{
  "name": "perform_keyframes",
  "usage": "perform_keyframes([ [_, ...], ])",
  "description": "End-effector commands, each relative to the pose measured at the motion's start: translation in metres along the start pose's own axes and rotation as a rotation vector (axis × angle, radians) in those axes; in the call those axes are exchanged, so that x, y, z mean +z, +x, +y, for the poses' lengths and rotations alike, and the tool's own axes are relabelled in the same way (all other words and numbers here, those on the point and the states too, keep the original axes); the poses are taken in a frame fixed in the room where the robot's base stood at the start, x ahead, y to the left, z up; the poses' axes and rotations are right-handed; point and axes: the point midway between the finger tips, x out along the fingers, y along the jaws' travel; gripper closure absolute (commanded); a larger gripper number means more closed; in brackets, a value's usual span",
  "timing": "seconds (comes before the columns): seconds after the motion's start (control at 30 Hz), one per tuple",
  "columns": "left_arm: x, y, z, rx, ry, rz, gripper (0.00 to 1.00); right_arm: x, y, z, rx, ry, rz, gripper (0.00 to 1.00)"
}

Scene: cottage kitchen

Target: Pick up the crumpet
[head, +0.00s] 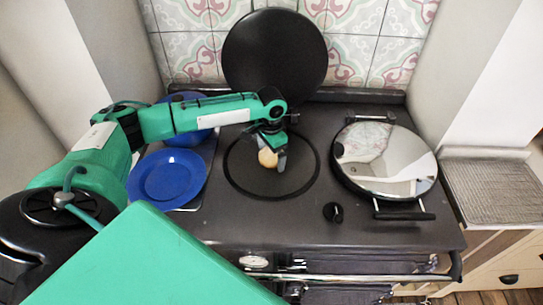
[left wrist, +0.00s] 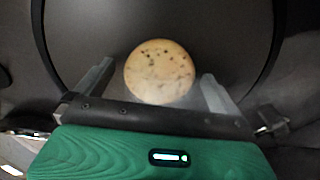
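The crumpet (head: 267,158) is a small, round, pale golden disc over the dark round hotplate (head: 250,182) on the left of the range. In the left wrist view the crumpet (left wrist: 159,72) shows its top face with dark holes. My left gripper (head: 270,152) is above the hotplate, pointing down. Its fingers are spread, one on each side of the crumpet, with a gap on both sides in the left wrist view. In the head view the gripper partly hides the crumpet. My right gripper is not in view.
A blue plate (head: 167,176) is left of the hotplate, with a blue bowl (head: 187,137) behind it under my arm. A raised black lid (head: 274,52) stands behind the hotplate. A shiny closed lid (head: 385,160) is on the right. A rail (head: 350,277) runs along the front.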

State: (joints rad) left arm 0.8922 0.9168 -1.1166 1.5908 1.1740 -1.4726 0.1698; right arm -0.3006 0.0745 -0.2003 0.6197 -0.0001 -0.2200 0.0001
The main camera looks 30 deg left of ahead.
Motion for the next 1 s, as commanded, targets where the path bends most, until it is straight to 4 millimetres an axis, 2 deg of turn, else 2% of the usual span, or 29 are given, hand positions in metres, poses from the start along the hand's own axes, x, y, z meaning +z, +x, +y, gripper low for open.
perform_keyframes([
  [0.03,0.0,0.0,0.0,0.0,0.0,0.0,0.08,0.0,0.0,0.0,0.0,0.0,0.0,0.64],
  [0.2,0.0,0.0,0.0,0.0,0.0,0.0,0.38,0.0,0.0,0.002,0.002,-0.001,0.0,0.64],
  [0.53,0.0,-0.002,0.0,0.0,0.0,0.001,0.38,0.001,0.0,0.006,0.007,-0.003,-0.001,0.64],
  [0.67,-0.001,-0.008,0.0,0.001,0.0,0.003,0.38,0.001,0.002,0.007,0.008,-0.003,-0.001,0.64],
  [0.83,-0.001,-0.031,0.0,-0.001,0.002,0.004,0.38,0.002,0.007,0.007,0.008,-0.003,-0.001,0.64],
  [1.0,-0.001,-0.074,-0.001,-0.002,0.0,0.006,0.38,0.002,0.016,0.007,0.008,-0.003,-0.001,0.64],
])
